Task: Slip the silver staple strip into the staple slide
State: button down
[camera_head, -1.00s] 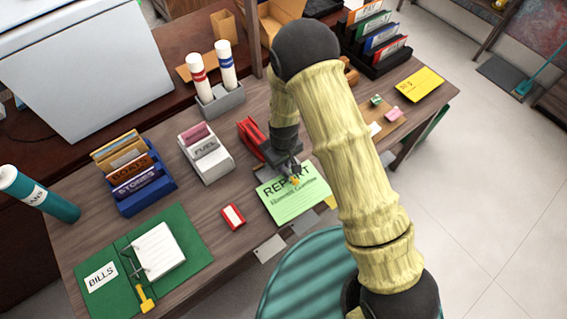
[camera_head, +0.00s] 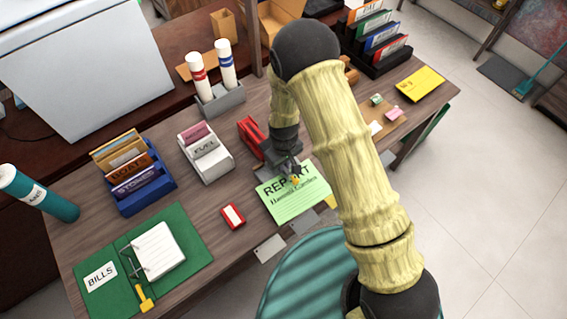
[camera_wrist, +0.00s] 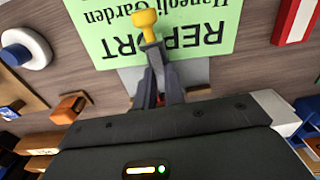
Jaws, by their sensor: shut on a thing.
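My gripper (camera_head: 295,176) is low over the desk, at the upper edge of the green REPORT sheet. In the wrist view my gripper (camera_wrist: 150,50) is shut on a small piece with a yellow knob (camera_wrist: 145,20), which stands out past the fingertips. The knob also shows in the head view (camera_head: 295,181). I cannot make out a separate silver strip; the fingers hide what lies between them. The red stapler (camera_head: 251,137) stands open to the left of my wrist. A grey plate (camera_wrist: 194,73) lies under the fingers; I cannot tell whether it is the staple slide.
The green REPORT sheet (camera_head: 296,202) lies below my gripper. A red box with a white label (camera_head: 232,216) lies to its left.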

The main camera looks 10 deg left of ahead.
jog(key=shift+f, duration=0.4)
jog(key=c, duration=1.4)
grip_release()
jog(key=shift+r, duration=0.2)
jog(key=shift+r+p, duration=1.85)
jog(key=shift+r, duration=1)
